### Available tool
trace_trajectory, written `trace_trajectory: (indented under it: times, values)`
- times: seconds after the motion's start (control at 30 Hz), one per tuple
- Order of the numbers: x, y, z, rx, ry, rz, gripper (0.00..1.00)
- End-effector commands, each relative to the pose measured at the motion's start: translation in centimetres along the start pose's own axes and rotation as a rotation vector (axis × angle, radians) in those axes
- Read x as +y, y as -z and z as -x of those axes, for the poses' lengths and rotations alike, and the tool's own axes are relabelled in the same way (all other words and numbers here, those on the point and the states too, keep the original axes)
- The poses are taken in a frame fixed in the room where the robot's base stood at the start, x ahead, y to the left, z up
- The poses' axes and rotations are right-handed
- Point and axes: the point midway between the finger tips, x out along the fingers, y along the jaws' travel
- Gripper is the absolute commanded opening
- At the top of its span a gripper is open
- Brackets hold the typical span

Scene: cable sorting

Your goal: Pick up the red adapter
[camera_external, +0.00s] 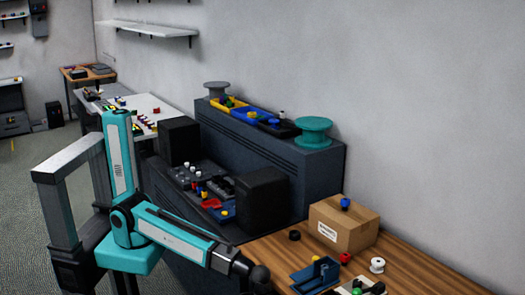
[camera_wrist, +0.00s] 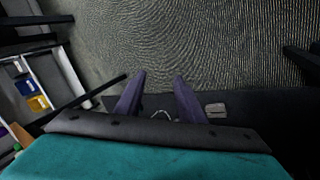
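A small red piece (camera_external: 345,257) lies on the wooden table at the lower right, in front of the cardboard box. Other red pieces show on the dark bench (camera_external: 211,203) and on the white table farther back (camera_external: 156,110). I cannot tell which of them is the red adapter. My gripper (camera_external: 261,276) is beside the left edge of the wooden table, its fingers too small to make out there. In the wrist view my gripper (camera_wrist: 159,75) has its two fingers apart with nothing between them, with patterned floor beyond. No red piece shows clearly in the wrist view.
The wooden table (camera_external: 410,270) holds a cardboard box (camera_external: 343,226), a blue holder (camera_external: 314,275), a white spool (camera_external: 377,265) and a black ring (camera_external: 294,235). Two black boxes flank the dark bench. A teal spool (camera_external: 313,130) and colored bins stand on the ledge behind.

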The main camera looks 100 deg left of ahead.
Motion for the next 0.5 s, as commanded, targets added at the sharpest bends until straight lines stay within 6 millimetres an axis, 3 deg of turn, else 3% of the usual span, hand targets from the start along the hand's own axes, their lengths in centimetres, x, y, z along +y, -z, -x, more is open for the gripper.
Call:
trace_trajectory:
  times: [0.2,0.5]
  values:
    - [5.9,3.1,2.2,0.076,-0.133,0.107,0.35]
    - [11.5,9.0,8.3,0.169,-0.351,0.391,0.35]
